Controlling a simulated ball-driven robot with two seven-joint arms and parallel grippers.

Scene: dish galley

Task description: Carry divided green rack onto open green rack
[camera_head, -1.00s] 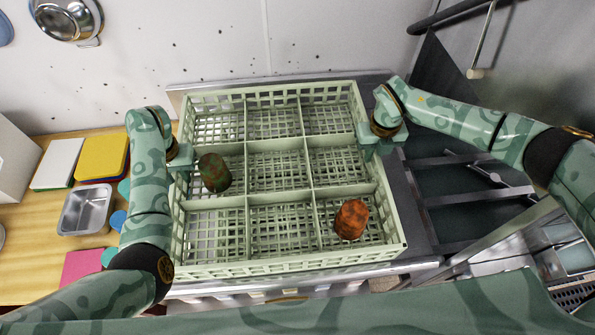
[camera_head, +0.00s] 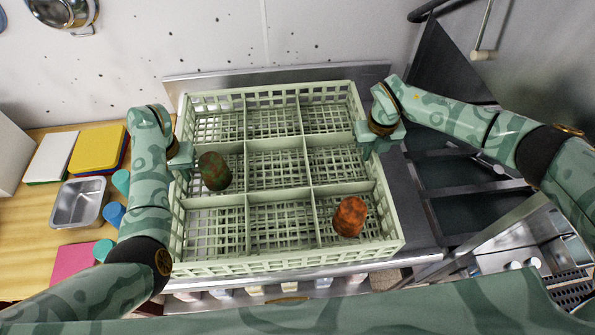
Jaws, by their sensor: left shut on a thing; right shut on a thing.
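The divided green rack (camera_head: 277,145) is pale green with a grid of square compartments. It fills the middle of the head view. A dark green-brown cup (camera_head: 214,171) is in its middle-left compartment, and an orange-brown cup (camera_head: 349,216) is in its front-right compartment. My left gripper (camera_head: 182,160) is shut on the rack's left wall. My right gripper (camera_head: 376,141) is shut on its right wall. I cannot make out the open green rack; what lies directly under the divided rack is hidden.
A wooden counter at left holds a yellow board (camera_head: 98,150), a white board (camera_head: 54,156), a metal pan (camera_head: 78,203), a pink board (camera_head: 73,267) and several blue and teal cups. A steel counter (camera_head: 418,215) lies around the rack. A dark open metal frame (camera_head: 450,180) is at right.

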